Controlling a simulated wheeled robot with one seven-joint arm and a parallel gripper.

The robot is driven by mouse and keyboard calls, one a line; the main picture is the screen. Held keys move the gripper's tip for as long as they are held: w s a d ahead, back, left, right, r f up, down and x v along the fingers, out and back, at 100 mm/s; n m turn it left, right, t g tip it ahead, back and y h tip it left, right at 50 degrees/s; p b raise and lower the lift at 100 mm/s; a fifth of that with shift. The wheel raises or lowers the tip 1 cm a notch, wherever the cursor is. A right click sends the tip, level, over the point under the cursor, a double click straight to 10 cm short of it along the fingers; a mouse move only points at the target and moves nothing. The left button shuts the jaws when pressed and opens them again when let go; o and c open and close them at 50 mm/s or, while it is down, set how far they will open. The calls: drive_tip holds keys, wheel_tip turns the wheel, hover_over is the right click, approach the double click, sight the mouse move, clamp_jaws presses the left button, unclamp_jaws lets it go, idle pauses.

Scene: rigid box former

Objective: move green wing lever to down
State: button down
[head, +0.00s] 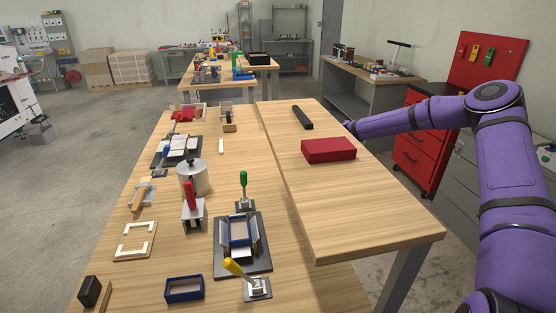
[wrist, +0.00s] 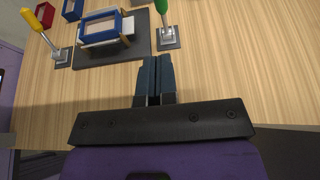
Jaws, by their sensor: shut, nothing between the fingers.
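The green wing lever (head: 243,184) stands upright on a small grey base plate on the near table, behind the box former. In the wrist view the green lever (wrist: 162,14) is at the top, on its metal base. The box former (head: 238,232), with a blue frame and pale flaps on a dark plate, lies just in front of it. A yellow-handled lever (head: 236,268) leans to the left on the near side of the former. My gripper (wrist: 156,62) is shut and empty, apart from the green lever, which is ahead of it. The head view does not show my gripper.
A raised table part at right holds a red box (head: 328,150) and a black bar (head: 302,117). A red-handled clamp (head: 191,204), a metal cylinder (head: 193,178) and a blue tray (head: 184,289) stand left of the former. Bare wood lies around my fingers.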

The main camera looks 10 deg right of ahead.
drive_tip(key=d, duration=0.3)
drive_tip(key=y, duration=0.5)
approach(244, 187)
drive_tip(key=w+a+r, duration=0.1)
drive_tip(key=a+r, duration=0.1)
drive_tip(key=a, duration=0.4)
drive_tip(key=shift+r, duration=0.35)
drive_tip(key=shift+a, duration=0.1)
drive_tip(key=shift+a, duration=0.1)
